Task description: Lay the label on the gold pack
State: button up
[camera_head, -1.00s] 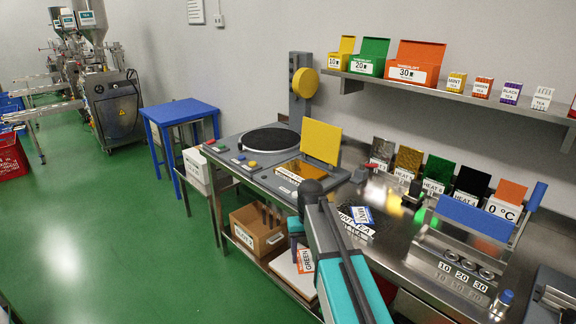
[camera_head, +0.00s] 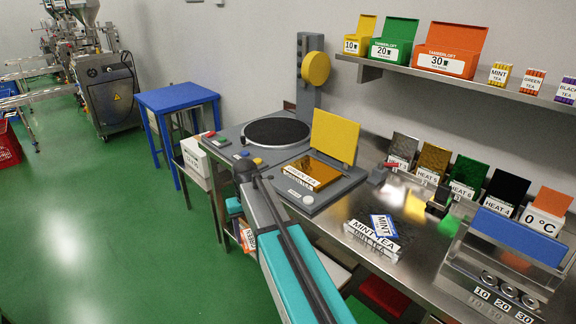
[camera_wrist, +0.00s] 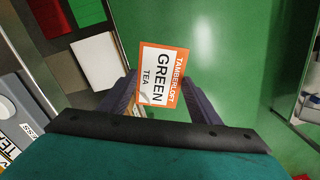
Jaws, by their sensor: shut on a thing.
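My gripper (camera_wrist: 158,92) is shut on a white label with an orange border (camera_wrist: 164,72), which reads "TAMBERLOFT GREEN TEA". In the head view the label (camera_head: 248,238) hangs low at the front edge of the bench, partly hidden by my arm. In the wrist view it stands out past the fingers, with green floor behind it. The gold pack (camera_head: 322,169) lies flat in the grey machine on the bench, under a raised yellow lid (camera_head: 335,135). A "GREEN TEA" strip (camera_head: 302,178) shows at its front. The label is apart from the pack, lower and to its left.
A black round plate (camera_head: 275,132) lies on the machine behind the gold pack. A blue mint label (camera_head: 383,226) and a "MINT TEA" block (camera_head: 372,238) lie on the steel bench to the right. A blue stool (camera_head: 178,98) stands at the left.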

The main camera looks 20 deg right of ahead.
aim_at(311, 170)
jog(key=u, duration=0.4)
jog(key=i, duration=1.1)
jog(key=u, duration=0.3)
